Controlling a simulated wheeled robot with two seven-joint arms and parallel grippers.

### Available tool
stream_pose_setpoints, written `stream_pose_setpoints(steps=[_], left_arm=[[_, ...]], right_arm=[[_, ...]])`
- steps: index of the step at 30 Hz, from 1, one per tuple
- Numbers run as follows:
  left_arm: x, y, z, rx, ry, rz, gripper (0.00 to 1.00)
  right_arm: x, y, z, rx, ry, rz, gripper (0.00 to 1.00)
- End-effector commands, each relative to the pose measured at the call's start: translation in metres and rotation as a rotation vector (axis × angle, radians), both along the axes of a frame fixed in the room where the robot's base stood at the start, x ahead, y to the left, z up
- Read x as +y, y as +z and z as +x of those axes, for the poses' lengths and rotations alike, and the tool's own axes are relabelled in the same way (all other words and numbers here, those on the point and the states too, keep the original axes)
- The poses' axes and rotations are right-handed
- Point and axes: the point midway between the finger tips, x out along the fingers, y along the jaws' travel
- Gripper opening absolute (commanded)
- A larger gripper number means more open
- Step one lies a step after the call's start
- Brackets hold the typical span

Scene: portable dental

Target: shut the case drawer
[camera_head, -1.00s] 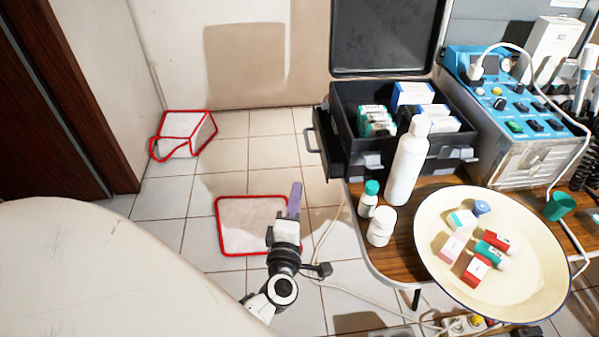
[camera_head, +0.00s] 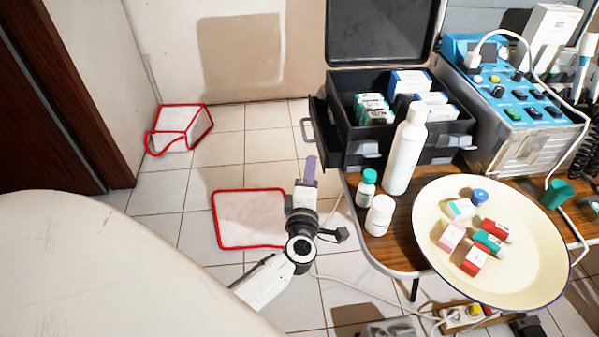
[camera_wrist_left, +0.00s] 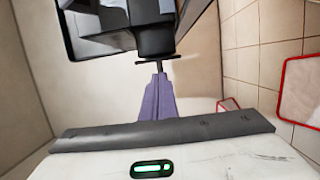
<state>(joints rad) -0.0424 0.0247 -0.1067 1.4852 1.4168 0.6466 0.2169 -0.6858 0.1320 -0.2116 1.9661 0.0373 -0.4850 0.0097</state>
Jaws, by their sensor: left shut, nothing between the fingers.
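The black case (camera_head: 352,148) stands open on the wooden table, with its lid up. Its drawer (camera_head: 325,150) sticks out on the left side, with a metal handle (camera_head: 305,131) on its outer face. My left gripper (camera_head: 311,160) is shut and empty, its purple fingers pointing up toward the drawer just below the handle in the picture. In the left wrist view, the shut fingertips (camera_wrist_left: 158,78) are right below a dark handle bar (camera_wrist_left: 156,61) on a dark body; I cannot tell whether they touch. My right gripper is not in view.
A white bottle (camera_head: 405,155), two small jars and a cream basin (camera_head: 435,250) of small boxes stand on the table (camera_head: 392,252). A blue control unit (camera_head: 520,115) is at right. Tiled floor left of the case is free, except red-edged white items (camera_head: 250,220).

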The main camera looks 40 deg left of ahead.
Motion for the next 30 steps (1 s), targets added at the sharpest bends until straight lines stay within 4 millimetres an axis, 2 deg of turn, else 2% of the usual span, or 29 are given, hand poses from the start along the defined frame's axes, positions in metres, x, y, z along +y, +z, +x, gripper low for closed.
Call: stream_pose_setpoints(steps=[5,16,23,30], left_arm=[[-0.009,-0.001,0.008,0.000,-0.001,-0.001,0.00],[-0.011,0.000,0.010,0.001,0.000,-0.001,0.00],[-0.029,0.000,0.027,-0.001,-0.001,-0.004,0.00],[-0.029,0.000,0.027,-0.001,-0.001,-0.001,0.00]], right_arm=[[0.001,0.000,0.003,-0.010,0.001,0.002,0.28],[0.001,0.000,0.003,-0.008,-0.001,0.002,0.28],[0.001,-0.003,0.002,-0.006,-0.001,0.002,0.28],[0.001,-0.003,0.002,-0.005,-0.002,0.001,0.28]])
